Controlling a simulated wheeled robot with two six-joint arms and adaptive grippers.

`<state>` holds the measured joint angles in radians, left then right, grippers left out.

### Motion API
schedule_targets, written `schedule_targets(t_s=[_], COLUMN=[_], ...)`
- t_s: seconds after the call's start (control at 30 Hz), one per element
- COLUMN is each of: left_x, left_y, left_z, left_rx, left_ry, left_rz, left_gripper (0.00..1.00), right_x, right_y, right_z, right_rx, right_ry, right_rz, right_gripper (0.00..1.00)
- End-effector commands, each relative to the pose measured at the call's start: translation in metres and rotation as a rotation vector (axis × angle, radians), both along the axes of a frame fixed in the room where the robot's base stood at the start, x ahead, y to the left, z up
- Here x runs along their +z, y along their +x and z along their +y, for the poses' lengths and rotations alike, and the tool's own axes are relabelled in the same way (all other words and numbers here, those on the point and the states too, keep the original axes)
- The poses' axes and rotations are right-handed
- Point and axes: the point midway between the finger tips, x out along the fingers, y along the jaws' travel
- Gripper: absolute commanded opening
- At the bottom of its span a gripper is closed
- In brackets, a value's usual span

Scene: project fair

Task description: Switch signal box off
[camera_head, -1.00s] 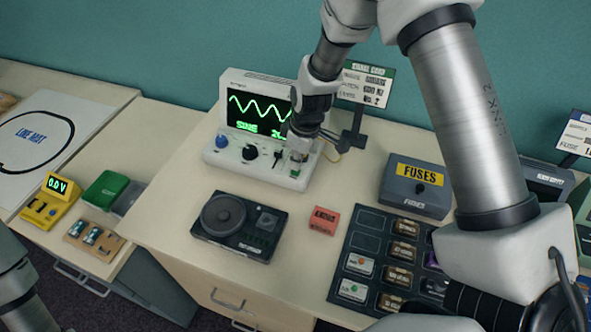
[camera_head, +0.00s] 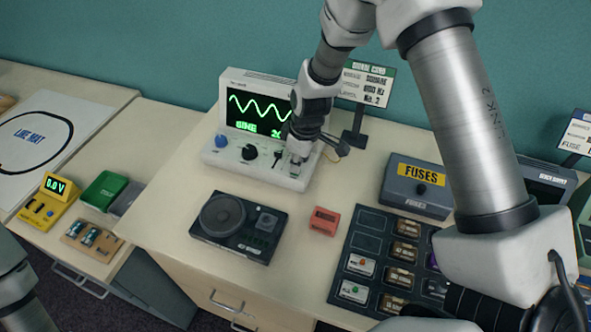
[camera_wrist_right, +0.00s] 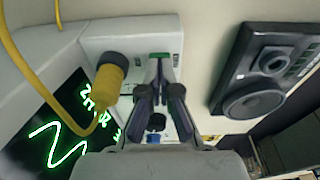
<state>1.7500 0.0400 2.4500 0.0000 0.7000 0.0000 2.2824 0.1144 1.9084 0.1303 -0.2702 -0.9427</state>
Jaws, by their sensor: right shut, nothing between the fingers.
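The signal box (camera_head: 262,125) is a white instrument at the back of the table, with a screen (camera_head: 259,112) lit by a green sine wave and text. Its front panel has a blue knob (camera_head: 221,141) and a black knob (camera_head: 249,152). My right gripper (camera_head: 297,159) points down at the right end of this panel, its fingers closed. In the right wrist view, the fingertips (camera_wrist_right: 158,72) are together in front of the panel, beside a green part (camera_wrist_right: 159,55). They partly cover it, so I cannot tell the switch position or contact. My left gripper is out of view.
A yellow plug (camera_wrist_right: 108,78) with its cable sits close beside the fingers. A sign (camera_head: 366,82) stands right of the box. A black turntable-like device (camera_head: 239,226), a red block (camera_head: 324,221) and a fuse box (camera_head: 416,188) stand in front and right.

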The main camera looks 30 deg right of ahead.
Motion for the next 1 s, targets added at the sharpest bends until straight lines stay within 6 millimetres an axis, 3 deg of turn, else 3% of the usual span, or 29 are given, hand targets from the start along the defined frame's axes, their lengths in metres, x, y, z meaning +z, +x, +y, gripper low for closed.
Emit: schedule_targets(t_s=[0.27,1.0], left_x=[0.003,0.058], left_y=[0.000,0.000], left_z=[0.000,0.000], left_rx=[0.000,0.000], left_ry=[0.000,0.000], left_rz=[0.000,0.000], left_gripper=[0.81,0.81], right_x=[0.004,0.076], right_y=[0.000,0.000], right_z=[0.000,0.000], right_rx=[0.000,0.000], right_ry=[0.000,0.000], right_rz=[0.000,-0.001], right_gripper=[0.00,0.00])
